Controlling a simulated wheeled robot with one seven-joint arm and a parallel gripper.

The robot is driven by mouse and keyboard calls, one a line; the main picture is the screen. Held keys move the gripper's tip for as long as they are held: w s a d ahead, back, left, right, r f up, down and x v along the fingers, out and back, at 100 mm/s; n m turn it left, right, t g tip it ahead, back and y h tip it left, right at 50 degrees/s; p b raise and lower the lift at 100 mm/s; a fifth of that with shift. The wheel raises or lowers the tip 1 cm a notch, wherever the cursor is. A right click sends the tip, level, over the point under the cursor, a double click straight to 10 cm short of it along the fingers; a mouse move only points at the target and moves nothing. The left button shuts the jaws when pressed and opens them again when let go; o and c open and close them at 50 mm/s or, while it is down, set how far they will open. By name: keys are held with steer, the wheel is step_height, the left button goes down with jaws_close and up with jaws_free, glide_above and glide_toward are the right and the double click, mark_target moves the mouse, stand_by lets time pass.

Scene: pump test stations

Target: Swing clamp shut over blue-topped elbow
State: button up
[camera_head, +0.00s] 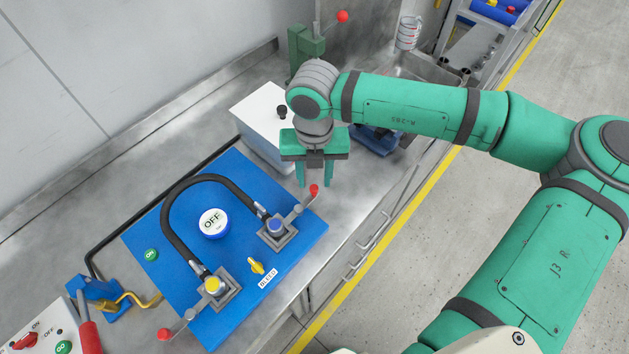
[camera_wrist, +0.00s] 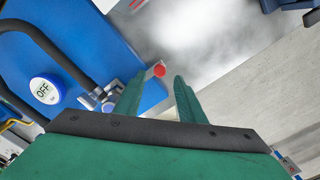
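The blue-topped elbow (camera_head: 276,225) sits in a grey square base at the right of the blue panel. It shows small and partly hidden in the wrist view (camera_wrist: 107,105). Its clamp's grey lever (camera_head: 304,201) points to the upper right, away from the blue top, and ends in a red ball (camera_head: 314,189). My gripper (camera_head: 315,184) is open and empty, with its fingers pointing down near the red ball. In the wrist view the red ball (camera_wrist: 159,70) appears between and just beyond the fingertips (camera_wrist: 156,82). I cannot tell whether a finger touches it.
A black hose (camera_head: 168,216) arches from the blue-topped elbow to a yellow-topped elbow (camera_head: 212,285) with its own red-ball lever. A white box (camera_head: 262,112) stands behind my gripper.

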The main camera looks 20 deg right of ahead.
step_height(320, 180, up, 8)
steer(key=shift+f, duration=0.25)
stand_by(0.5)
